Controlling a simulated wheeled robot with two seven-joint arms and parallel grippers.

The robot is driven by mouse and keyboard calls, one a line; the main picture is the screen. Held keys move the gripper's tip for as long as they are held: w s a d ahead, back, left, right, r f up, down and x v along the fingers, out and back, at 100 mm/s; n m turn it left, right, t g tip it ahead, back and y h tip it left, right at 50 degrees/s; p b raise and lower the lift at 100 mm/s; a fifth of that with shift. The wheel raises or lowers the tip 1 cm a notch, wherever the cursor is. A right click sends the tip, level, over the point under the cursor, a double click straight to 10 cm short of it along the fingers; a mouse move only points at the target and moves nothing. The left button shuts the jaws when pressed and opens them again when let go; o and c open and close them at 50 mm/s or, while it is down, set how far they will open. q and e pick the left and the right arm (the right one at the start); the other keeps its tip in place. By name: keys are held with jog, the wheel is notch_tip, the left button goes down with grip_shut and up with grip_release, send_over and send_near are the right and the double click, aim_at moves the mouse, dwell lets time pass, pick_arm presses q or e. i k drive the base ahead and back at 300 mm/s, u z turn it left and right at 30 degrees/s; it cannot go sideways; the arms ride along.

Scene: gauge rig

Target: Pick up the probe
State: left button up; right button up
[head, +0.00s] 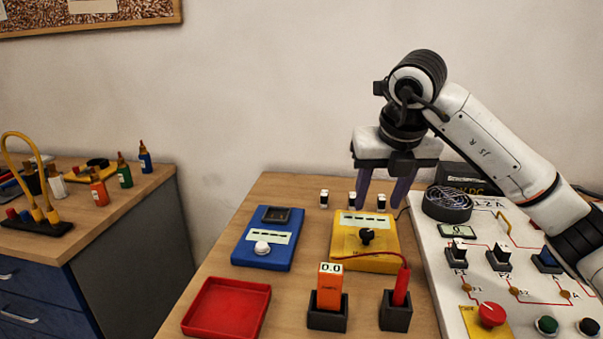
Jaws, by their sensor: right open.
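A red probe (401,286) stands upright in a dark square holder (396,318) near the front of the wooden table. A red lead runs from its top toward the yellow box (345,264). My right gripper (379,204) points down with its two purple fingers apart, over the back of the table behind the yellow box. It is open and well behind the probe, not touching it. The lower end of the probe is hidden inside the holder. My left gripper is not in view.
An orange meter reading 0.0 (330,289) stands in another dark holder (327,319) left of the probe. A blue box (245,250) and an empty red tray (226,310) lie further left. A white panel (450,285) with knobs and switches fills the right side.

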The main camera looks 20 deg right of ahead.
aim_at(399, 297)
jog(key=k, duration=1)
